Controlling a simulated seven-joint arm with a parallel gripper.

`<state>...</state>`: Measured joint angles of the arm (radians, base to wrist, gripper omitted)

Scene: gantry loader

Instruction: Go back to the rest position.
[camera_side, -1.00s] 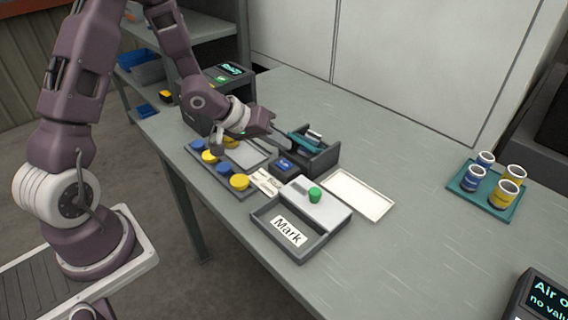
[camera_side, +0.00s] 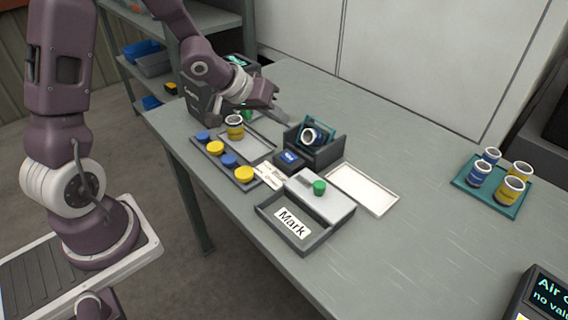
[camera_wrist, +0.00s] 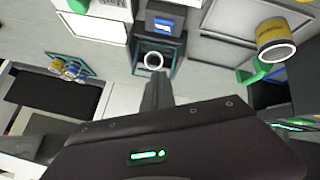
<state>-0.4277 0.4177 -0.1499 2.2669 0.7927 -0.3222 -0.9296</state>
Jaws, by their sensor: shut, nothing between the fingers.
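My gripper (camera_side: 283,115) is shut and empty in the side view, held above the bench behind the tray of lids and left of the dark cradle box. Its shut fingers also show in the wrist view (camera_wrist: 158,90), pointing toward the dark box. The dark box (camera_side: 328,155) holds a tilted teal frame with a white-and-blue cup (camera_side: 309,136) in it. The cup's round mouth shows in the wrist view (camera_wrist: 153,61), just beyond my fingertips and apart from them as far as I can tell.
A box marked "Mark" (camera_side: 268,209) and a white tray (camera_side: 362,190) stand nearer. Several cups sit on a teal tray (camera_side: 469,188) at right. The bench between is clear.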

